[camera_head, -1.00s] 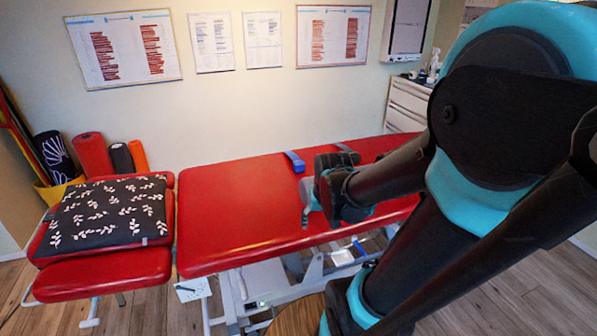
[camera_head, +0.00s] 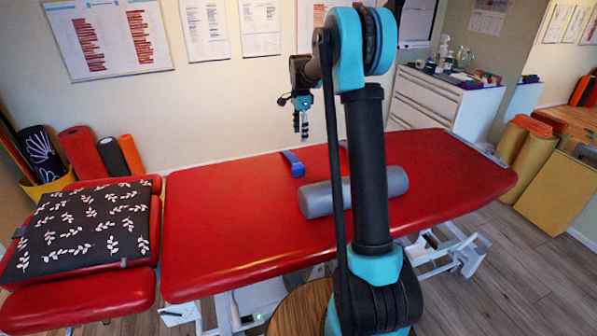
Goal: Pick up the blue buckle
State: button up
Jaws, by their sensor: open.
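The blue buckle (camera_head: 293,164) lies on the red treatment table (camera_head: 225,215), near its far edge, left of my arm. It looks like a short blue band, a little raised at one end. My gripper (camera_head: 301,133) hangs above the far side of the table, pointing down, a little above and to the right of the blue buckle in the picture. It is open and apart from the buckle. The fingers show small and nearly edge-on.
A grey roller (camera_head: 322,198) lies on the table, partly behind my arm. A dark strap (camera_head: 344,147) lies near the far edge. A patterned cushion (camera_head: 80,228) covers the left headrest. A drawer cabinet (camera_head: 440,105) stands at the back right. The table's left half is clear.

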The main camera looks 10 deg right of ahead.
aim_at(298, 166)
notch_tip(298, 166, down, 12)
jog(key=shift+w+a+f, duration=0.1)
jog(key=shift+w, duration=0.05)
jog(key=shift+a+f, duration=0.15)
jog(key=shift+f, duration=1.2)
jog(key=shift+a+f, duration=0.15)
jog(key=shift+f, duration=1.15)
jog(key=c, duration=1.3)
jog(key=shift+r, duration=0.15)
